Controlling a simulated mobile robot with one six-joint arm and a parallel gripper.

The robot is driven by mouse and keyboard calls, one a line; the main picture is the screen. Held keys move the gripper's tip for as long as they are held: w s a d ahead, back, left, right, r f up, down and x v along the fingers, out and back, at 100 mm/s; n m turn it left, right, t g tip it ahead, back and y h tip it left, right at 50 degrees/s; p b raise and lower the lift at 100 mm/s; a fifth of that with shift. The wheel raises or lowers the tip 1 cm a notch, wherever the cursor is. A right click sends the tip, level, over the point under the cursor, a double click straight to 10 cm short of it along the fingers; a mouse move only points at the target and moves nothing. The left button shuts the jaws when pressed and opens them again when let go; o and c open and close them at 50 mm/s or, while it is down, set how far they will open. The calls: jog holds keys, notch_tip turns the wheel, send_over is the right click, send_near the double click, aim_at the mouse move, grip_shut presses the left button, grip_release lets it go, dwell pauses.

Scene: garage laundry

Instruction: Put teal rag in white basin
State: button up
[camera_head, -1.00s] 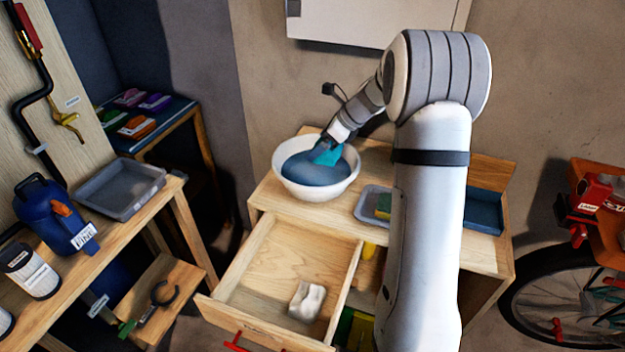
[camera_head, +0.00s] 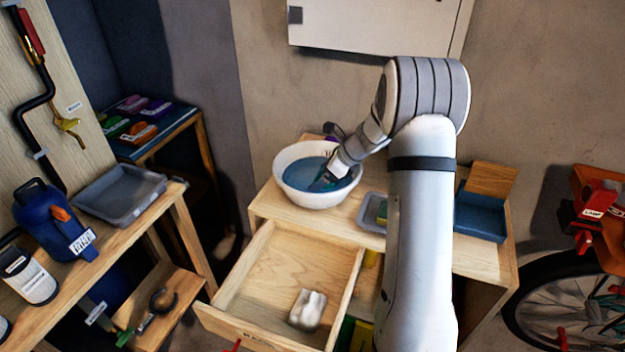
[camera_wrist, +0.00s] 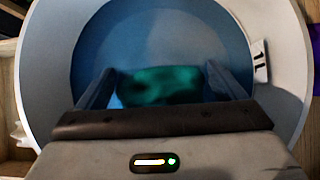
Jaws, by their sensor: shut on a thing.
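The white basin (camera_head: 302,198) stands on the wooden cabinet top and holds blue water (camera_head: 303,175). My gripper (camera_head: 327,182) reaches down inside the basin from the right, its fingertips low at the water. In the wrist view the teal rag (camera_wrist: 158,84) lies between the two fingers, which are shut on it. The basin's rim (camera_wrist: 284,70) surrounds the gripper in that view. The rag is mostly hidden by my gripper in the head view, and I cannot tell how much of it is under water.
A grey tray (camera_head: 372,212) sits right of the basin, partly behind my arm. A blue bin (camera_head: 480,217) stands at the cabinet's right end.

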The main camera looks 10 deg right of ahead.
jog(key=shift+f, duration=0.45)
jog(key=shift+f, duration=0.2)
jog(key=o, duration=0.7)
jog(key=shift+r, duration=0.1)
